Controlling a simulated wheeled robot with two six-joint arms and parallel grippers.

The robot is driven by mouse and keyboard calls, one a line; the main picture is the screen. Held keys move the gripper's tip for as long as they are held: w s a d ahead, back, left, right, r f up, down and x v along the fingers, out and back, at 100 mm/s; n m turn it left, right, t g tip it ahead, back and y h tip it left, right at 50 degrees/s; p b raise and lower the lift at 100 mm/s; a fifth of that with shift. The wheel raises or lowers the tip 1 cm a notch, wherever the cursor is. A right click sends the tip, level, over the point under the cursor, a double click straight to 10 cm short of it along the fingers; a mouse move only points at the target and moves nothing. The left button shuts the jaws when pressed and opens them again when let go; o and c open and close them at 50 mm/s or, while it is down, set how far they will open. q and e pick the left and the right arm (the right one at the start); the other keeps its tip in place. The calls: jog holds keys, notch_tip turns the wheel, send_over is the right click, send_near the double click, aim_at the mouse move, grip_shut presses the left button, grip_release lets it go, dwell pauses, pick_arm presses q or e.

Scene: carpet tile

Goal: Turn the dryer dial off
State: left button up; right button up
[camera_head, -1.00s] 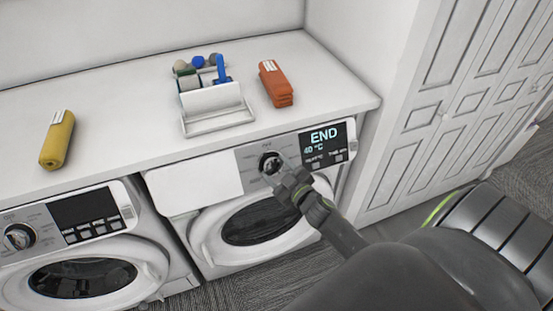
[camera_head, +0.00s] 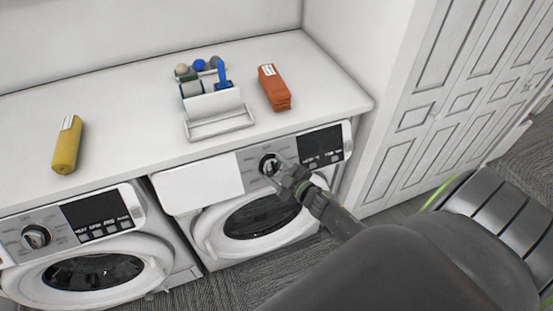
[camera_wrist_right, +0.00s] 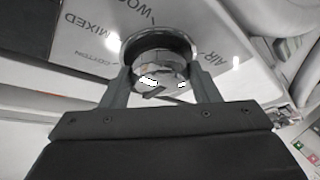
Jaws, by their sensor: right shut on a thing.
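The dryer (camera_head: 215,218) is the right-hand machine under the white counter. Its dial (camera_head: 267,161) is a dark-ringed knob on the grey panel, left of the display (camera_head: 322,147), which is dark. My right gripper (camera_head: 273,168) is at the dial, shut on it. In the right wrist view the two fingers of this gripper (camera_wrist_right: 157,88) sit on either side of the knob (camera_wrist_right: 159,62); words such as "MIXED" and "COTTON" are printed around it. The gripper partly hides the dial in the head view. My left gripper is not in view.
A second machine (camera_head: 85,245) with its own dial (camera_head: 36,237) stands to the left. On the counter (camera_head: 130,110) are a yellow bundle (camera_head: 67,146), a white caddy (camera_head: 218,118) with bottles and a brush, and orange cloths (camera_head: 275,88). Panelled doors (camera_head: 440,110) stand at right.

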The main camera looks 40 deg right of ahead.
jog(key=o, duration=1)
jog(key=shift+s+d, duration=0.1)
jog(key=shift+s, duration=0.45)
jog(key=shift+s+d+r+b, duration=0.4)
jog(key=shift+s+b, duration=0.4)
jog(key=shift+s, duration=1.9)
jog(key=shift+s+d+r+b, duration=0.25)
jog(key=shift+s+r+b, duration=0.35)
jog(key=shift+s, duration=2.05)
jog(key=shift+s+d+r+b, duration=0.3)
jog(key=shift+s+b, duration=0.65)
jog(key=shift+s, duration=1.75)
jog(key=shift+f, duration=0.15)
